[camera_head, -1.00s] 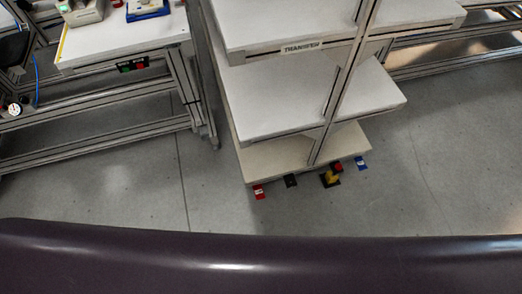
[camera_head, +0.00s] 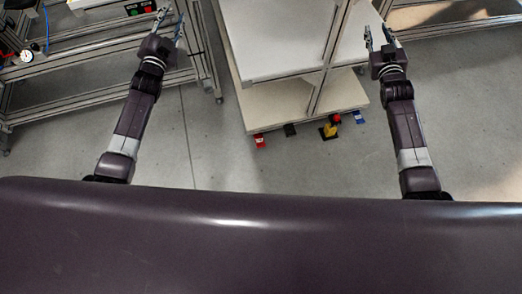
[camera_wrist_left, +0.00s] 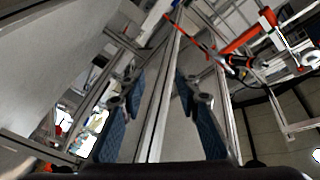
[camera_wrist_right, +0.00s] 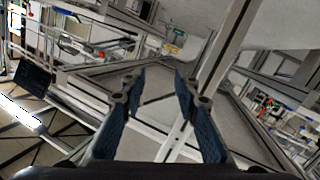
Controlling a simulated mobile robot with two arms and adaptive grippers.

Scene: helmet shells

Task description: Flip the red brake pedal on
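A small red pedal (camera_head: 260,141) sits low at the front left corner of the shelf cart's base, near the floor. Whether it is up or down is too small to tell. My left gripper (camera_head: 171,22) is open and empty, beside the workbench at the left, high above the pedal. It also shows open in the left wrist view (camera_wrist_left: 158,90). My right gripper (camera_head: 378,36) is open and empty, near the right side of the shelf cart. Its fingers are also apart in the right wrist view (camera_wrist_right: 159,85). Neither wrist view clearly shows the pedal.
The shelf cart (camera_head: 270,108) stands ahead. Along its lower edge are a black pedal (camera_head: 290,130), a black and yellow piece with a red top (camera_head: 329,128), and a blue pedal (camera_head: 359,117). A workbench frame (camera_head: 70,92) stands left. The floor (camera_head: 270,172) before the cart is clear.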

